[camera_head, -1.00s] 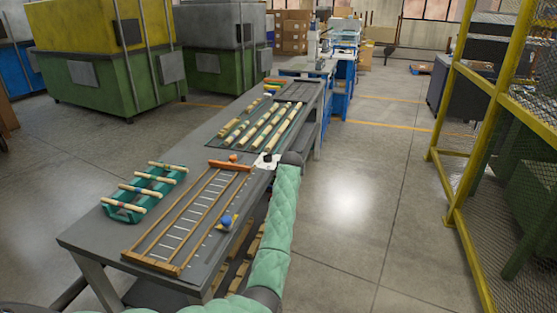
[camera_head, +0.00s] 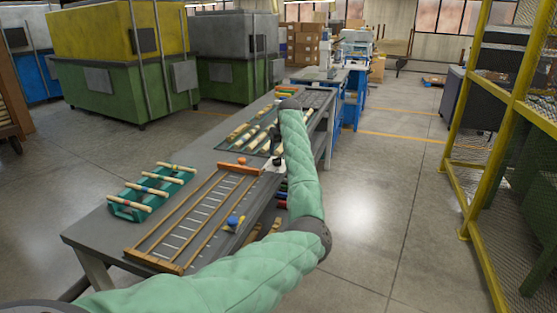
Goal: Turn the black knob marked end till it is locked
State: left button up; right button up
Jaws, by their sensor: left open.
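A wooden frame with rails and white rungs (camera_head: 203,216) lies on the grey workbench (camera_head: 100,238). An orange bar closes its far end, with a small orange ball-shaped knob (camera_head: 241,161) there. A blue knob (camera_head: 233,221) sits at its right side. I cannot make out the black knob marked end; it is too small or hidden. My left arm reaches over the bench's right edge and bends down at the wrist. My left gripper (camera_head: 277,162) is small, open and just right of the frame's far end; whether it touches anything is unclear. My right gripper is out of view.
A green rack (camera_head: 124,210) holds several turned wood spindles left of the frame. A tray (camera_head: 232,149) with more spindles lies farther along the bench. A yellow mesh rack (camera_head: 481,180) stands at the right. The floor between is clear.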

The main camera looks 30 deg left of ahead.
aim_at(278, 158)
pick_arm(q)
jog(key=x, duration=0.6)
jog(key=shift+w+a+f+p, duration=0.15)
jog(key=shift+f+p, duration=0.05)
jog(key=shift+p, duration=0.2)
jog(key=c, duration=1)
